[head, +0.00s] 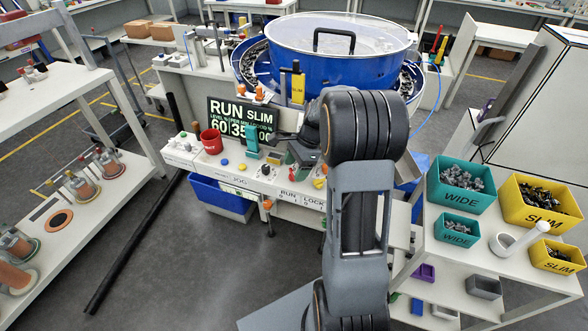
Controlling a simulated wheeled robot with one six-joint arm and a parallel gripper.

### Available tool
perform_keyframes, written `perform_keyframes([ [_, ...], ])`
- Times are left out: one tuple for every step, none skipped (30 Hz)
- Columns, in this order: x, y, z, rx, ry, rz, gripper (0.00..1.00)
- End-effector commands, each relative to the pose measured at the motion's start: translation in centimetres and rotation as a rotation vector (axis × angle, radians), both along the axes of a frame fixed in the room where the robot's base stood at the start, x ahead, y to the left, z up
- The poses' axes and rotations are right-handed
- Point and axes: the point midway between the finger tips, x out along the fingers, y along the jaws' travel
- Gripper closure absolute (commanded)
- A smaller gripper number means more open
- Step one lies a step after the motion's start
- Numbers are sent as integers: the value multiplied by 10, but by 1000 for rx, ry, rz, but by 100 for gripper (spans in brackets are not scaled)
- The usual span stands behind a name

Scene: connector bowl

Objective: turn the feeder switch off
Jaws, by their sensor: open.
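The blue bowl feeder (280,68) with a clear lid and black handle stands at the back centre of the bench. Along the bench front runs a white control panel (250,183) with small knobs and buttons and labels that include JOG, RUN and LOCK. I cannot tell which control is the feeder switch; part of the panel is hidden behind my arm. A dark display (228,112) behind it reads RUN and SLIM. My gripper (272,138) is open above the panel, pointing left, beside a teal upright piece (251,139). Whether it touches anything is unclear.
A red mug (211,141) stands left on the bench. A yellow SLIM tag (298,86) stands before the bowl. Right, a cart holds teal WIDE bins (462,198) and yellow SLIM bins (540,216). A white rack (75,215) stands left.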

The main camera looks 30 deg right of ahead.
Motion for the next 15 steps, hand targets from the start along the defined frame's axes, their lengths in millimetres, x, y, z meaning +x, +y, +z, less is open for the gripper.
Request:
perform_keyframes([
  [0, 1, -3, 0, 0, 0, 30],
  [0, 2, -4, 0, 0, 0, 30],
  [0, 2, -6, 0, -1, 0, 30],
  [0, 3, -6, 0, -1, 1, 30],
  [0, 3, -7, 0, -1, 1, 30],
  [0, 3, -7, 0, -1, 1, 30],
  [0, 3, -7, 0, -1, 1, 30],
  [0, 3, -8, 0, -1, 1, 30],
  [0, 3, -8, 0, -1, 1, 30],
  [0, 3, -8, 0, -1, 1, 30],
  [0, 3, -7, 0, -1, 1, 30],
  [0, 3, -8, 0, -1, 1, 30],
  [0, 3, -8, 0, -1, 1, 30],
  [0, 3, -8, 0, -1, 1, 31],
  [0, 3, -7, 0, -1, 1, 35],
])
